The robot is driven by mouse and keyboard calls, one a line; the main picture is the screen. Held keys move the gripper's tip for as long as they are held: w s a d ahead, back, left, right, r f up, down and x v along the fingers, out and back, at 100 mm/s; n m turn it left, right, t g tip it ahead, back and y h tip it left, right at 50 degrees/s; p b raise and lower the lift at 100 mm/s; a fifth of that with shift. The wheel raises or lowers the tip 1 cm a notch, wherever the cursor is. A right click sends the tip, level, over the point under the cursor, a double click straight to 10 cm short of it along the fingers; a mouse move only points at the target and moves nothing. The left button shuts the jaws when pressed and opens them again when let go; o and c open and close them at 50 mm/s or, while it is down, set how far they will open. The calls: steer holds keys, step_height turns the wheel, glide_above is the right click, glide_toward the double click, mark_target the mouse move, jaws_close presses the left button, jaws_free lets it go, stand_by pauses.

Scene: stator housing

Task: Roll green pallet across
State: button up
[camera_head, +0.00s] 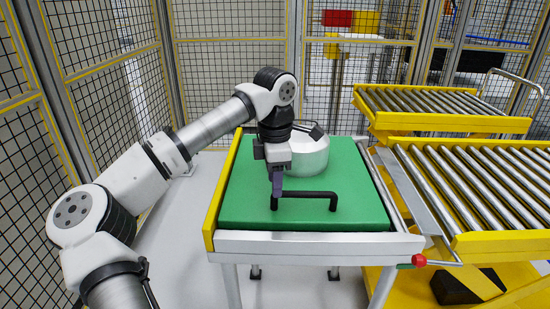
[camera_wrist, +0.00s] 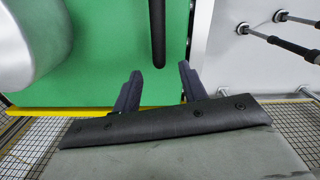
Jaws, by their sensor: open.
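The green pallet (camera_head: 250,205) lies flat on a white-framed stand, and it also fills much of the wrist view (camera_wrist: 105,35). A black bar handle (camera_head: 318,195) stands near its front edge. A pale round stator housing (camera_head: 308,157) sits on the pallet behind the handle; its side shows at the left of the wrist view (camera_wrist: 35,40). My gripper (camera_head: 277,190) points down at the handle's left end. In the wrist view its two fingers (camera_wrist: 160,70) are apart, with the end of the bar (camera_wrist: 157,30) showing between the tips. I cannot tell whether they touch it.
A yellow roller conveyor (camera_head: 480,190) adjoins the stand on the right, with a second one (camera_head: 430,100) behind it. A red-knobbed lever (camera_head: 418,260) sits at the stand's front right corner. Yellow-framed mesh fencing (camera_head: 230,70) closes the back and left.

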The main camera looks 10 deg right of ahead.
step_height(320, 180, down, 6)
stand_by(0.4)
jaws_close()
stand_by(1.3)
